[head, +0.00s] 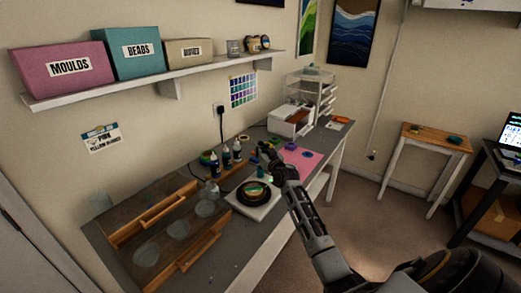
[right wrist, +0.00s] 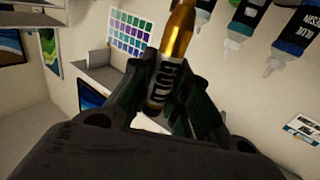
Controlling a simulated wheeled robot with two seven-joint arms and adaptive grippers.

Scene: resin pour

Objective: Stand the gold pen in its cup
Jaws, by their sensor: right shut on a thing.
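The gold pen (right wrist: 178,42) shows in the right wrist view, a shiny gold barrel with a dark and pale lettered band. My right gripper (right wrist: 170,72) is shut on it around that band. In the head view my right gripper (head: 266,153) is over the workbench, beside the bottles and near the pink mat. The pen is too small to make out there. I cannot pick out the pen's cup for certain in either view. My left gripper is not in view.
Dark-capped bottles (head: 226,156) stand just left of the right gripper. A round dark piece on a white scale (head: 273,200) lies in front of them. A pink mat (head: 301,158) and white drawers (head: 311,95) are further back. Wooden racks (head: 148,218) fill the left.

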